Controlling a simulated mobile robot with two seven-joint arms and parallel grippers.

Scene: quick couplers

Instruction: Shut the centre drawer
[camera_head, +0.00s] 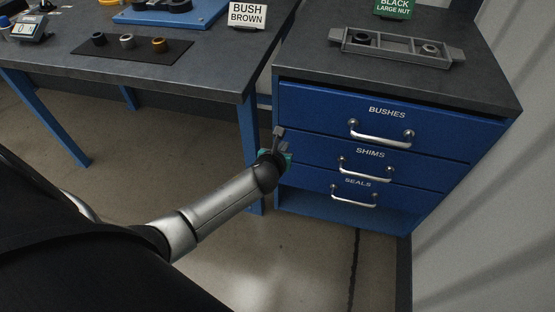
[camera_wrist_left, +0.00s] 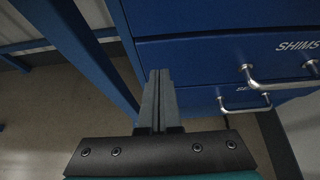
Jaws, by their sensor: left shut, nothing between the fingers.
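The centre drawer (camera_head: 315,151), labelled SHIMS, is the middle blue front of the cabinet, with a silver bar handle (camera_head: 366,173). It also shows in the left wrist view (camera_wrist_left: 205,58), its handle (camera_wrist_left: 282,83) at the right. I cannot tell how far its front stands out from the others. My left gripper (camera_head: 279,132) is shut and empty at the left edge of the drawer fronts. In the wrist view its fingertips (camera_wrist_left: 160,74) lie over the left end of the drawers; contact cannot be told. My right gripper is not in view.
The BUSHES drawer (camera_head: 320,107) is above and the SEALS drawer (camera_head: 310,178) below, each with a handle. A grey tray (camera_head: 398,46) with dark parts sits on the cabinet top. A workbench (camera_head: 215,70) with blue legs stands left. A pale wall is right.

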